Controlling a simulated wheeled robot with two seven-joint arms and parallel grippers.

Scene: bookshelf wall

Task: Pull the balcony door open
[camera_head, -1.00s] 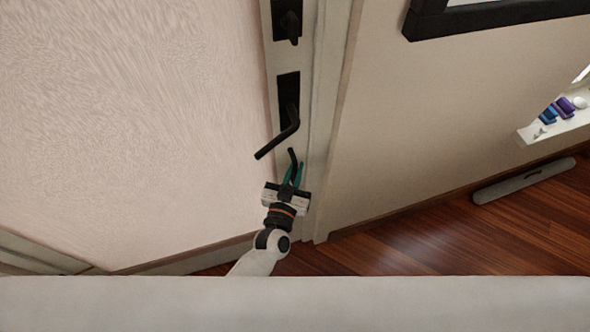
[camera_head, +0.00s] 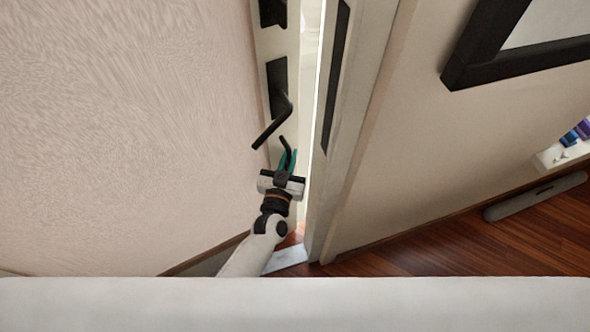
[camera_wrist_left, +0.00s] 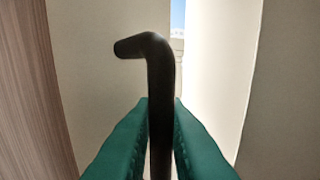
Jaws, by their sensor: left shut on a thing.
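The balcony door (camera_head: 130,120) is a pale textured panel with a white edge strip, and it stands ajar. A bright gap (camera_head: 312,120) shows between its edge and the door frame (camera_head: 345,130). A black bent lever handle (camera_head: 273,123) sits on the door's dark plate. My right gripper is not in view.
A beige wall (camera_head: 440,130) with a dark picture frame (camera_head: 480,50) lies right of the door frame. A grey draught-stopper-like bar (camera_head: 535,196) lies on the wooden floor (camera_head: 480,235). A white shelf with small coloured items (camera_head: 575,138) is at the far right.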

